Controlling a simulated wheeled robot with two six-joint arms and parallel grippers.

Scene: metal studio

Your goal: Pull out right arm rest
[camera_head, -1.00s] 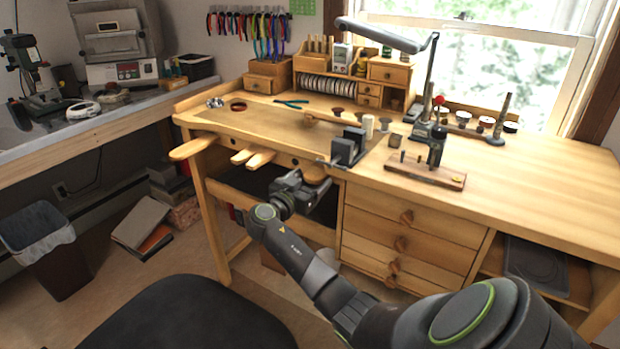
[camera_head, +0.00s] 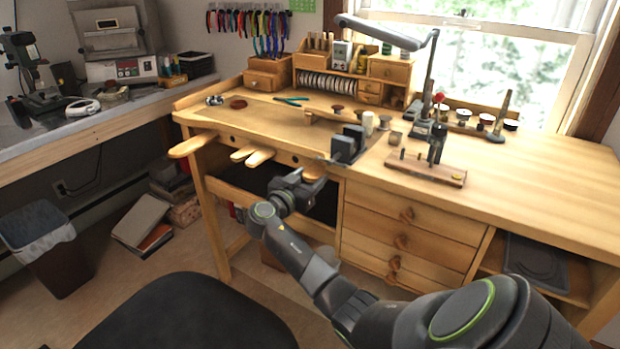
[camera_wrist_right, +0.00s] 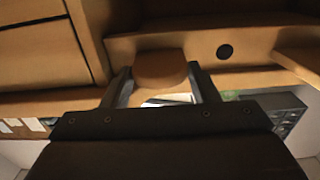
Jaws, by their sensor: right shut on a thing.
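The right arm rest (camera_head: 313,171) is a rounded wooden piece at the bench's front edge. Only a short end shows in the head view. My right gripper (camera_head: 311,180) is at its end, below the bench top. In the right wrist view the wooden end (camera_wrist_right: 160,70) sits between the two dark fingers of my right gripper (camera_wrist_right: 163,85), which is shut on it. The left arm rest (camera_head: 193,145) sticks far out from the bench's left front. My left gripper is not in view.
The wooden workbench (camera_head: 540,165) carries a small vise (camera_head: 347,146) just behind the right arm rest. A bench pin (camera_head: 255,156) juts out to its left. Drawers (camera_head: 405,243) lie below right. A black chair (camera_head: 190,315) stands in front.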

